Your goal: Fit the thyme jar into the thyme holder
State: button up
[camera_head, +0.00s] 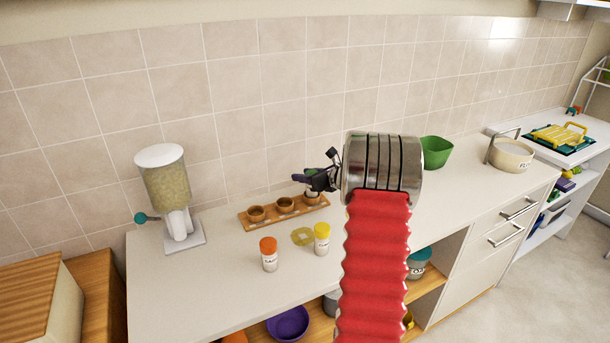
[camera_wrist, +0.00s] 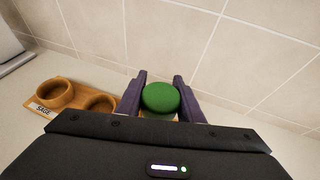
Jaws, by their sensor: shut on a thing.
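My gripper (camera_head: 308,180) reaches over the right end of the wooden rack (camera_head: 284,211). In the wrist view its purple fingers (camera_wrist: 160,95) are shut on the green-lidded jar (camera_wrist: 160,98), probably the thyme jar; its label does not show. The rack has round wooden cups; the left cup (camera_wrist: 54,93) is labelled SAGE and is empty, and the middle cup (camera_wrist: 99,104) also looks empty. The jar is at or just above the right cup (camera_head: 311,197). That cup's label and the jar's base are hidden, so I cannot tell whether it is seated.
An orange-lidded jar (camera_head: 269,255) and a yellow-lidded jar (camera_head: 321,239) stand in front of the rack, near a flat yellow piece (camera_head: 302,237). A dispenser (camera_head: 165,195) stands left, a green bowl (camera_head: 436,152) right. The tiled wall (camera_head: 240,130) is close behind the rack.

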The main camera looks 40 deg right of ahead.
jog(key=shift+f, duration=0.75)
jog(key=o, duration=1.2)
jog(key=shift+c, duration=0.2)
jog(key=v, duration=1.3)
jog(key=shift+s+r, duration=0.15)
jog(key=shift+s, duration=0.15)
